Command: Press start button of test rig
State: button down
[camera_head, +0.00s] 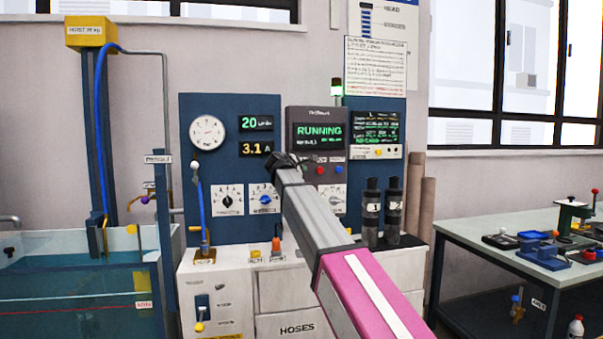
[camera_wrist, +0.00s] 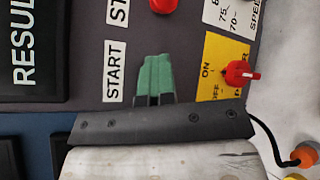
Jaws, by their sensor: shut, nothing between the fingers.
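The test rig's dark control box (camera_head: 294,113) is on the blue panel, and its screen (camera_head: 320,130) reads RUNNING. My gripper (camera_head: 276,162) is shut and empty at the box's lower left. In the wrist view, the shut fingertips (camera_wrist: 154,60) are green-coloured and lie beside the START label (camera_wrist: 113,70). The start button itself is hidden behind the fingers; I cannot tell whether they touch it. A red button (camera_wrist: 163,4) sits beyond the tips, by another label that is cut off.
A red ON/OFF switch (camera_wrist: 238,74) on a yellow plate is close to my fingers. A gauge (camera_head: 207,132), lit readouts (camera_head: 256,123) and dials are at left. Two dark cylinders (camera_head: 372,212) stand at right on the cabinet. A water tank (camera_head: 70,290) is at far left.

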jog(key=shift+w+a, duration=0.15)
jog(key=shift+w, duration=0.2)
jog(key=s+d, duration=0.1)
jog(key=s, duration=0.5)
jog(key=shift+d, duration=0.4)
jog(key=shift+s, duration=0.1)
